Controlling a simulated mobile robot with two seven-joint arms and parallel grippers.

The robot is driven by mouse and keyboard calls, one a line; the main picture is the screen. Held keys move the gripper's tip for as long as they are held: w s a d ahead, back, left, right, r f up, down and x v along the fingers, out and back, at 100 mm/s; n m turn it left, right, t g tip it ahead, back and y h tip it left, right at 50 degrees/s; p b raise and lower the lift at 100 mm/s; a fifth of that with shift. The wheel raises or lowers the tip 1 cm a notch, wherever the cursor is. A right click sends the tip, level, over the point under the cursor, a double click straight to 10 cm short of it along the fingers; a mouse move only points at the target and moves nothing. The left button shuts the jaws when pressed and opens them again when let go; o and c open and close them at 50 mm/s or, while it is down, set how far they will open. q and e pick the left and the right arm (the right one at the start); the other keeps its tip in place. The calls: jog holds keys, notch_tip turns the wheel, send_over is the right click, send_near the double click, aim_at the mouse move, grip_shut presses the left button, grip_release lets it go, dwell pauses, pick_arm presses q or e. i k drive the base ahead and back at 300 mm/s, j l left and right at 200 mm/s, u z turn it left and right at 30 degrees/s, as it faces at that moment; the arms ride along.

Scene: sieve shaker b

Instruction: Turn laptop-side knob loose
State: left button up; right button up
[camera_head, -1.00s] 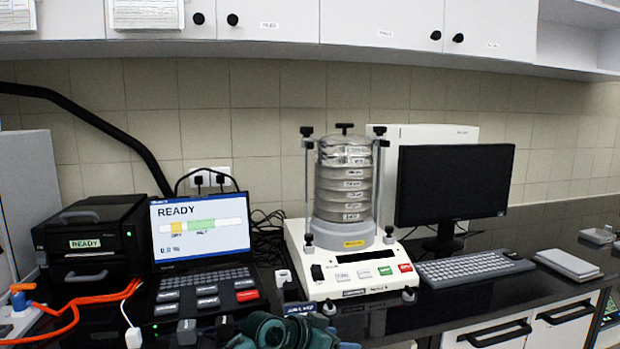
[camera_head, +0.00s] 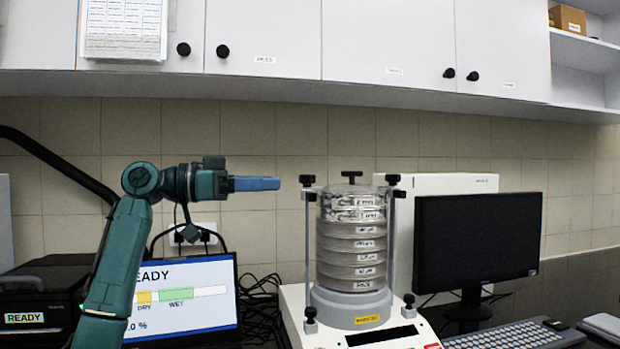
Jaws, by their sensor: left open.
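The sieve shaker holds a stack of round metal sieves (camera_head: 352,240) between two upright rods. The laptop-side knob (camera_head: 307,181) is a black clamp knob on top of the left rod, upright. My left gripper (camera_head: 277,184) is level with this knob, its blue fingers pointing right and ending a little short of it in the picture. The fingers are seen edge-on and overlap; they are open, with nothing seen in them. Whether they line up in depth with the knob I cannot tell. My right gripper is out of view.
A second black knob (camera_head: 392,180) tops the right rod, and a black handle (camera_head: 351,175) sits on the lid. The laptop (camera_head: 190,290) stands at left behind my arm, the monitor (camera_head: 478,250) at right. White cupboards (camera_head: 390,45) hang above.

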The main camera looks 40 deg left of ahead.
aim_at(307, 180)
jog(key=i+j, duration=0.65)
jog(key=j, duration=0.25)
